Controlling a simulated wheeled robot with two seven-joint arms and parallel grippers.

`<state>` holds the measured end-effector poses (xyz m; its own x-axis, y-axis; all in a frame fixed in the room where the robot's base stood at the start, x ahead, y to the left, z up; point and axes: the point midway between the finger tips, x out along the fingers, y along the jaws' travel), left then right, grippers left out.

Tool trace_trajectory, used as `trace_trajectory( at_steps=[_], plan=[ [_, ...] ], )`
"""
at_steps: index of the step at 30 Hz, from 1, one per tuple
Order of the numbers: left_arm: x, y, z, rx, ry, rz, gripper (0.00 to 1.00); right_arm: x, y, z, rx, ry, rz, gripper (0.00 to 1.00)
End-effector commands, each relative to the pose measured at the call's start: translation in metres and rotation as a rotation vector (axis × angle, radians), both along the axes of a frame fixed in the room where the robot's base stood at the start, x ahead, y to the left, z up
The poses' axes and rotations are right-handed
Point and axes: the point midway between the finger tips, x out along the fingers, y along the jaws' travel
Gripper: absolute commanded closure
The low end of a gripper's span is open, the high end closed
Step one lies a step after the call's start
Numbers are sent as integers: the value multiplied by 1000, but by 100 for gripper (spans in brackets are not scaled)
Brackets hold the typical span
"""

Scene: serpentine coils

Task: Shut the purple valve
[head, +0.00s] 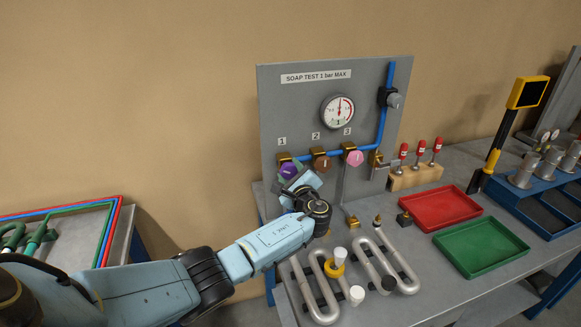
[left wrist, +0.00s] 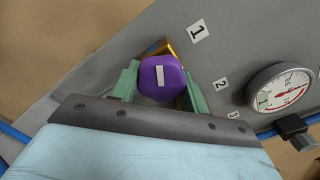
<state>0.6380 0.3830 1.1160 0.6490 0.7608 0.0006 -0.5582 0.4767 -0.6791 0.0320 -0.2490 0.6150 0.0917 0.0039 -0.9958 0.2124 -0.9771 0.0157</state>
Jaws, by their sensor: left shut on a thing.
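The purple valve (head: 288,169) is the leftmost of three knobs on the grey panel, under the label 1. In the left wrist view the purple knob (left wrist: 162,78) fills the space between two green fingers, with a white bar mark across its face. My left gripper (head: 292,178) reaches up to the panel from below and is shut on the purple knob. The brass body behind the knob is partly hidden. My right gripper does not show.
A brown knob (head: 321,162) and a pink knob (head: 355,158) sit close to the right on the blue pipe. A pressure gauge (head: 338,111) is above. Silver coils (head: 318,290), a red tray (head: 440,207) and a green tray (head: 481,246) lie on the bench.

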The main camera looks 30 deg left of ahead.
Motion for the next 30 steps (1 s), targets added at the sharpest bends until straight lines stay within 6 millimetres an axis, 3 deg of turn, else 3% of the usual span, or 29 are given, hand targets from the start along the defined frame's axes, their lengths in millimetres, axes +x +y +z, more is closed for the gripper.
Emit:
trace_trajectory(
  at_steps=[30],
  plan=[
    [-4, 2, -2, 590, 694, -2, 78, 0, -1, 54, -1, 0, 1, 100]
  ],
)
